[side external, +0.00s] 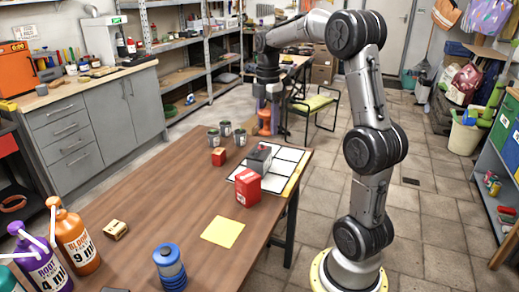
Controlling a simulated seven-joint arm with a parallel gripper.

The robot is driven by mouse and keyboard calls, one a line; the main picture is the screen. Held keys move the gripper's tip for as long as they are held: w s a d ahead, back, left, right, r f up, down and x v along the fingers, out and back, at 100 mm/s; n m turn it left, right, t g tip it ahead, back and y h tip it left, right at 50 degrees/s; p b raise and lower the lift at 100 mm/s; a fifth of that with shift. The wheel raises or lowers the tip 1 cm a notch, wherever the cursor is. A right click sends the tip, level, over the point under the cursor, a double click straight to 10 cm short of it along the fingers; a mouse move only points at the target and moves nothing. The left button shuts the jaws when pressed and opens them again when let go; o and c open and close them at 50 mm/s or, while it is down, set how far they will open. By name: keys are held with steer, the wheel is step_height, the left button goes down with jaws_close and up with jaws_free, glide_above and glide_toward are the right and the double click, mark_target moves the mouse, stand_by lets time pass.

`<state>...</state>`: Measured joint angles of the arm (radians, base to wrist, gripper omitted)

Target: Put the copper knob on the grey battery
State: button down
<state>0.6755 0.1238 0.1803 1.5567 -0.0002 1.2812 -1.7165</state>
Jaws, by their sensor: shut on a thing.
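My gripper (266,95) hangs pointing down above the far end of the wooden table. It is shut on the copper knob; an orange-copper shape (264,121) shows just under the fingers, but it is small and its outline is hard to make out. The grey battery (261,156) is a dark grey block with a lighter top. It stands on a white gridded panel at the table's far right. My gripper is above the battery in the picture, clearly apart from it.
A red box (248,188) stands just in front of the battery. A small red block (219,156) and several cans (240,137) are to its left. A yellow sheet (223,232), a blue jar (170,270) and bottles (76,240) are nearer. The table's middle is clear.

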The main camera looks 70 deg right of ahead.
steer(key=s+d+m, duration=0.1)
steer(key=d, duration=0.3)
glide_above(260, 151)
step_height(260, 151, down, 10)
steer(key=shift+a+f, duration=0.1)
steer(key=shift+f, duration=1.65)
steer(key=shift+f, duration=0.6)
steer(key=shift+c, duration=0.6)
jaws_free()
